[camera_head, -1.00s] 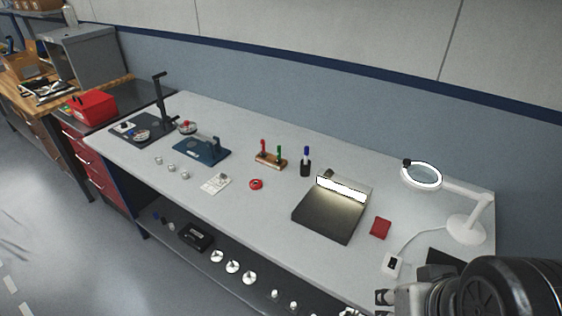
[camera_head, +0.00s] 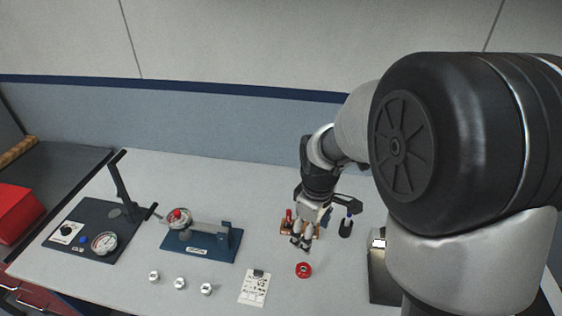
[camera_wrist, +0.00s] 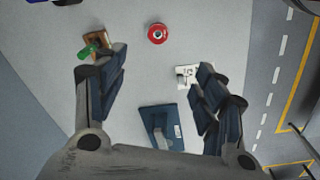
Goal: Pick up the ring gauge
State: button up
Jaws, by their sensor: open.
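The ring gauge is taken to be the small red ring (camera_head: 303,270) with a dark centre, lying flat on the grey bench near its front. It also shows in the wrist view (camera_wrist: 157,33), at the top middle, beyond and between the fingertips. My gripper (camera_head: 301,242) is open and empty, above the bench and behind the red ring in the head view. The ring is apart from the fingers.
A wooden stand (camera_wrist: 97,38) with red and green handled gauges is close to my gripper. A marker (camera_head: 346,225) stands right of it. A blue fixture (camera_head: 200,245), a white card (camera_head: 254,288) and small metal parts (camera_head: 180,284) lie left. Bench around the ring is clear.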

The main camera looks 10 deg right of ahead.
notch_tip(320, 180, down, 3)
jog(key=w+n, duration=0.1)
jog(key=w, duration=0.1)
jog(key=b, duration=0.3)
send_over(304, 266)
jog(key=shift+g, duration=0.3)
jog(key=f, duration=0.8)
jog(key=s+f, duration=0.1)
jog(key=f, duration=0.3)
jog(key=shift+a+f, duration=0.35)
jog(key=f+b, duration=0.1)
jog(key=f, duration=0.4)
jog(key=shift+d+f+b, duration=0.2)
jog(key=shift+f+b, duration=0.1)
jog(key=shift+b, duration=0.05)
jog(key=shift+r, duration=0.1)
jog(key=shift+c, duration=0.5)
jog(key=c, duration=1.2)
jog(key=shift+o, duration=0.2)
jog(key=shift+r, duration=0.1)
